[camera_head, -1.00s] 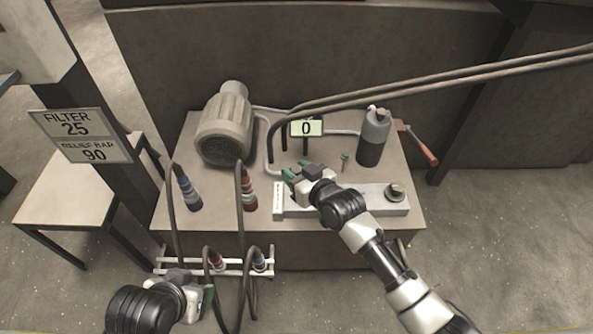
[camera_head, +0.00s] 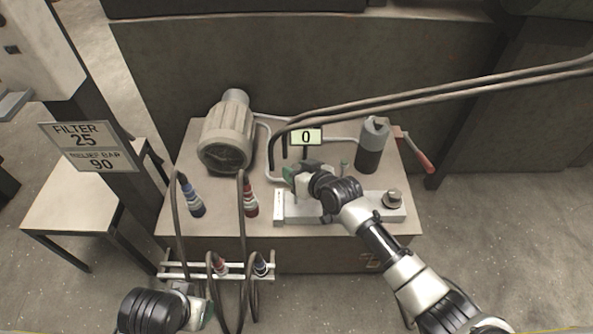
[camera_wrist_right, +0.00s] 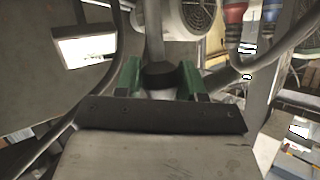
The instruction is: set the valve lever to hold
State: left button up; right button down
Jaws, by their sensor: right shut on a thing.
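The pale valve block (camera_head: 366,212) lies along the front right of the bench top, with a round grey knob at its right end. My right gripper (camera_head: 292,175) is over its left part. In the right wrist view a dark round-ended piece (camera_wrist_right: 160,75), which looks like the lever's knob, sits between the green fingertips (camera_wrist_right: 161,82), and they are shut on it. The rest of the lever is hidden by the gripper, so its setting cannot be read. My left gripper (camera_head: 207,306) is low at the front left, mostly hidden behind its wrist; its jaws cannot be read.
The gauge (camera_head: 306,137) reads 0. A motor (camera_head: 227,135), a grey cylinder (camera_head: 373,147) and a red-handled lever (camera_head: 425,161) stand around the bench. Blue (camera_head: 192,199) and red (camera_head: 250,198) hose couplings stand at left. A hose rack (camera_head: 175,271) is at the front.

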pick_arm(q)
jog(key=shift+f, duration=0.1)
pick_arm(e)
jog(key=c, duration=0.7)
grip_release()
jog(key=shift+s+d+r, duration=0.1)
jog(key=shift+d, duration=0.05)
pick_arm(q)
notch_tip(320, 180, down, 11)
jog(key=p, duration=0.3)
jog(key=shift+w+d+g, duration=0.15)
jog(key=shift+w+g, duration=0.15)
jog(key=shift+w, duration=0.05)
pick_arm(e)
jog(key=v, duration=1)
jog(key=shift+s+d, duration=0.1)
jog(key=shift+s, duration=0.05)
